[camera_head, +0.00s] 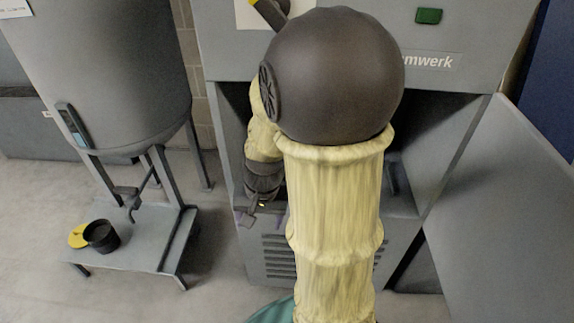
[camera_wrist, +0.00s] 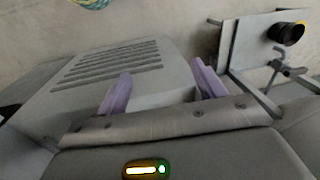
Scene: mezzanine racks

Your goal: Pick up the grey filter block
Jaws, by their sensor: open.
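I cannot make out the grey filter block in either view. My gripper (camera_head: 247,216) hangs low in front of the grey cabinet (camera_head: 262,255), by the left side of its opening. In the wrist view its two purple fingers (camera_wrist: 161,75) are spread apart, with nothing held between them. Beyond them lie the cabinet's slotted grey panel (camera_wrist: 110,68) and the floor. My large arm covers much of the cabinet's dark opening (camera_head: 425,150) in the head view, so part of its inside is hidden.
A grey hopper (camera_head: 110,70) on legs stands at the left. Its low platform (camera_head: 145,245) carries a black cup (camera_head: 101,236) and a yellow disc (camera_head: 77,236). A grey panel (camera_head: 500,210) slants out at the right. Floor is clear between hopper and cabinet.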

